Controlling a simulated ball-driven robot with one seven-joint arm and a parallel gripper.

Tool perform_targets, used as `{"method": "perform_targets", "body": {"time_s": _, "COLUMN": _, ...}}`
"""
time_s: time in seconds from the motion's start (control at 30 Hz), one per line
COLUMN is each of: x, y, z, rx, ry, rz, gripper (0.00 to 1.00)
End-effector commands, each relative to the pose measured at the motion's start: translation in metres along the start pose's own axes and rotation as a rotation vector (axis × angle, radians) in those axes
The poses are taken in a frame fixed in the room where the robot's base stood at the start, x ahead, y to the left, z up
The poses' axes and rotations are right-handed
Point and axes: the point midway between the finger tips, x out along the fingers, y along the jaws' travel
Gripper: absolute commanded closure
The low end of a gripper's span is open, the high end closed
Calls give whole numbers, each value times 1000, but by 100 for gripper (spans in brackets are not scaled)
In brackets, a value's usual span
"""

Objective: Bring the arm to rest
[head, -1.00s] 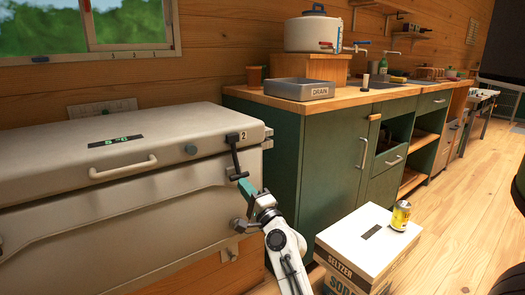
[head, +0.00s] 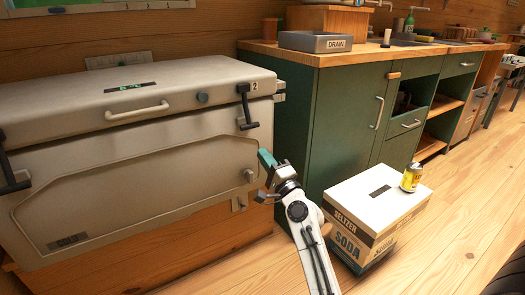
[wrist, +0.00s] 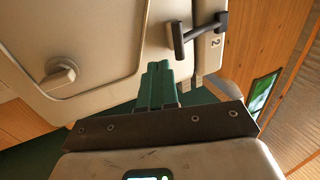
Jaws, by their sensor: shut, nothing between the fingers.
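My gripper (head: 266,160) is shut and empty, with teal fingers close together. It is raised in front of the cooler's right end, near the green cabinet. In the wrist view its fingers (wrist: 157,85) show against the cooler, with a black latch (wrist: 198,32) marked 2 near them. The white cooler (head: 150,185) stands at the left with its lid down. Its right latch (head: 246,106) hangs down over the seam between lid and body, apart from my gripper in the head view. Another black latch (head: 10,172) is at the left edge.
A soda box (head: 345,235) stands on the floor right of my arm, with a yellow can (head: 411,177) on top. The green cabinet (head: 340,120) is behind, with a drain tray (head: 314,41) on its counter. The wooden floor at right (head: 470,190) is clear.

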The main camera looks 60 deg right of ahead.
Motion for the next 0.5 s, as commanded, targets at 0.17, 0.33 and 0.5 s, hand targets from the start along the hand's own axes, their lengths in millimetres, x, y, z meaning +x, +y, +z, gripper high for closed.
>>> {"method": "perform_targets", "body": {"time_s": 0.17, "x": -30, "y": 11, "z": 0, "rx": 0, "ry": 1, "rz": 3, "gripper": 100}}
{"method": "perform_targets", "body": {"time_s": 0.33, "x": -54, "y": 17, "z": 0, "rx": 0, "ry": 1, "rz": 2, "gripper": 100}}
{"method": "perform_targets", "body": {"time_s": 0.5, "x": -66, "y": 18, "z": 0, "rx": 0, "ry": 0, "rz": 1, "gripper": 100}}
